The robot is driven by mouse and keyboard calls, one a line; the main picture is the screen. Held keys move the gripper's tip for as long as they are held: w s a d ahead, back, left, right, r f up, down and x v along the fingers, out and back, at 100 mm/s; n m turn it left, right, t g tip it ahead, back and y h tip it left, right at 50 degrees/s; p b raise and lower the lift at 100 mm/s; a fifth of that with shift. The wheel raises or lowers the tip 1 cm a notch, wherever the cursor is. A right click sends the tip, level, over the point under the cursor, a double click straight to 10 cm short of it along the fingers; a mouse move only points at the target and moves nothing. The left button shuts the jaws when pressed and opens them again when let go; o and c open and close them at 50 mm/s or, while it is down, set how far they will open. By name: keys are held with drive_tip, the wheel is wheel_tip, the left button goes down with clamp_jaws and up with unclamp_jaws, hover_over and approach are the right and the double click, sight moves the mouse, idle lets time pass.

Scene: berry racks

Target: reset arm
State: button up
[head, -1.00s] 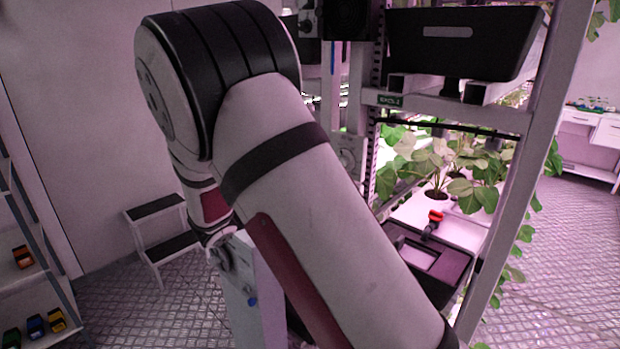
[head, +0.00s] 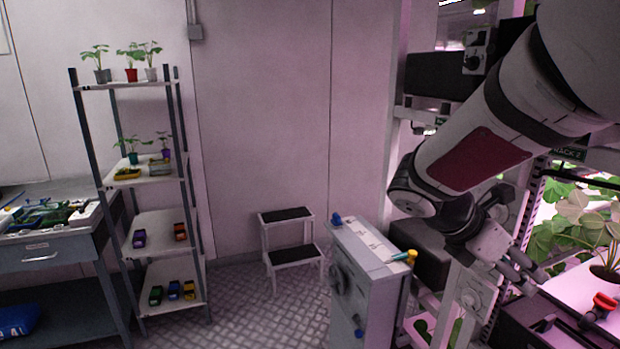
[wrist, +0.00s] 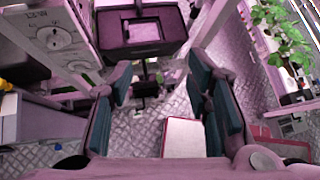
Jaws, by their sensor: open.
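My gripper (head: 521,272) is at the right of the head view, at the end of my bent arm, beside the berry rack. Its fingers are apart and nothing is between them. In the wrist view the two finger pairs (wrist: 160,95) stand wide apart, with patterned floor and a pale red-edged panel (wrist: 185,138) showing between and below them. A black bin (wrist: 142,32) lies beyond the fingertips.
A step stool (head: 290,250) and a shelf (head: 158,272) of plants and small coloured items are farther left. A red-handled object (head: 603,306) sits low right. Open floor lies centrally.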

drive_tip(key=s+a+r+m+t+y, duration=0.1)
drive_tip(key=s+a+m+y, duration=0.4)
drive_tip(key=m, duration=0.5)
drive_tip(key=s+a+r+m+t+y, duration=0.2)
drive_tip(key=s+a+m+t+y, duration=0.2)
drive_tip(key=s+a+m, duration=0.4)
drive_tip(key=shift+s+a+r+m+y, duration=0.25)
drive_tip(key=shift+s+a+m+y, duration=0.25)
drive_tip(key=shift+s+m, duration=0.55)
